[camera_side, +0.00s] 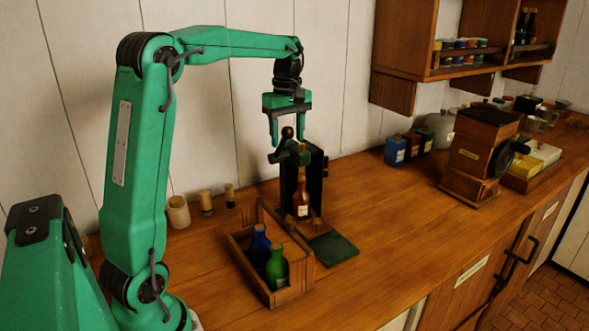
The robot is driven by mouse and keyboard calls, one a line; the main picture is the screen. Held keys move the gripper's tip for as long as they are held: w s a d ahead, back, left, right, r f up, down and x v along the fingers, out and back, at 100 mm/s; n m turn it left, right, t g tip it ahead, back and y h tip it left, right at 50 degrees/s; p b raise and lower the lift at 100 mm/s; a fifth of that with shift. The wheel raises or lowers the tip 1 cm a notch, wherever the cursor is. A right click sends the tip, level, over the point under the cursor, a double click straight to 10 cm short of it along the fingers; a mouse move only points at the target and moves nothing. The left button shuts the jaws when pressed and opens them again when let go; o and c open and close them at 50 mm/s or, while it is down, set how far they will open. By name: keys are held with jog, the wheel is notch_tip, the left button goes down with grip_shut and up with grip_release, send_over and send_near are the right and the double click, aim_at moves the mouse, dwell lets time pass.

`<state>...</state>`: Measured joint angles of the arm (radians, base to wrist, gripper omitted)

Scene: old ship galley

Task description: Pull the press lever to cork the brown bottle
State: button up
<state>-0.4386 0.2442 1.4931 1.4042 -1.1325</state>
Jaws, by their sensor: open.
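The brown bottle (302,199) stands upright in the press (316,177), a dark upright frame with a green head over the bottle's neck. A cork-coloured piece shows at the top of the bottle, but I cannot tell how deep it sits. My gripper (288,141) is open and points down over the lever. Its fingers show on either side of the knob in the picture; I cannot tell whether they touch it.
A wooden crate (290,294) with a blue bottle (259,245) and a green bottle (277,267) stands in front of the press. A dark green mat (333,249) lies to its right. Corks (206,202) and a jar (178,213) stand at the wall. A wooden grinder (475,160) stands right; the counter between is clear.

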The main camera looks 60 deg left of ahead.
jog(key=c, duration=0.9)
jog(key=shift+c, duration=0.2)
jog(key=shift+d+f, duration=0.9)
jog(key=shift+d, duration=0.1)
